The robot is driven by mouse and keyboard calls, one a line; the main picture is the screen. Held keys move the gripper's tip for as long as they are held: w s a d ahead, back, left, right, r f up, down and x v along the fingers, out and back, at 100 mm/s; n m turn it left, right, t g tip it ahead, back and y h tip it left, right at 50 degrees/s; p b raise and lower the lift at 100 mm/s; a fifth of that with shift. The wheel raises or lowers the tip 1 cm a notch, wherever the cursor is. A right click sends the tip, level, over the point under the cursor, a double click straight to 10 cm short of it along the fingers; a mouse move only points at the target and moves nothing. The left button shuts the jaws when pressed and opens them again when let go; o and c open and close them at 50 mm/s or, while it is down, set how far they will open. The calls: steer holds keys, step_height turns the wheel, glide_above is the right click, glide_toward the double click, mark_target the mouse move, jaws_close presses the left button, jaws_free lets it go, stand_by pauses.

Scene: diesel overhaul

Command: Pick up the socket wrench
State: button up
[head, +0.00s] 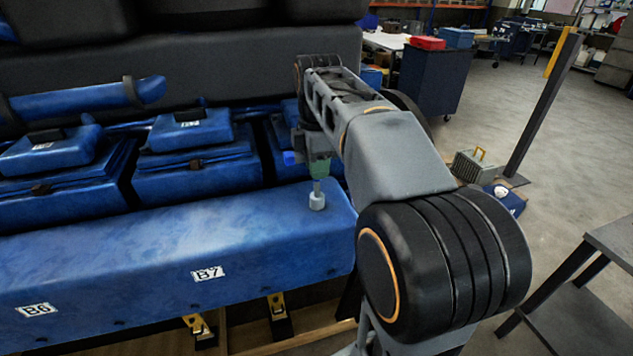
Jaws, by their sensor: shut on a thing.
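The socket wrench (317,197) shows as a light grey metal shaft with a wider socket at its lower end. It hangs upright below my gripper (317,163), over the top of the blue engine block (160,240) near its right end. My gripper is shut on the wrench's upper part, which is mostly hidden by the gripper and arm. I cannot tell whether the socket's lower end touches the blue surface or is just above it.
Blue covers (190,130) rise behind the ledge, with a blue pipe (75,100) at left. A dark cabinet (435,80) with a red box (428,43) stands behind. A grey table (610,245) is at right. A post (543,105) stands on open floor.

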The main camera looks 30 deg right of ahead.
jaws_close()
steer(key=shift+r, duration=0.1)
steer(key=shift+r, duration=0.55)
steer(key=s+d+r, duration=0.1)
steer(key=s+r, duration=1)
steer(key=s, duration=0.3)
steer(key=shift+d+r, duration=0.25)
steer(key=shift+r, duration=0.1)
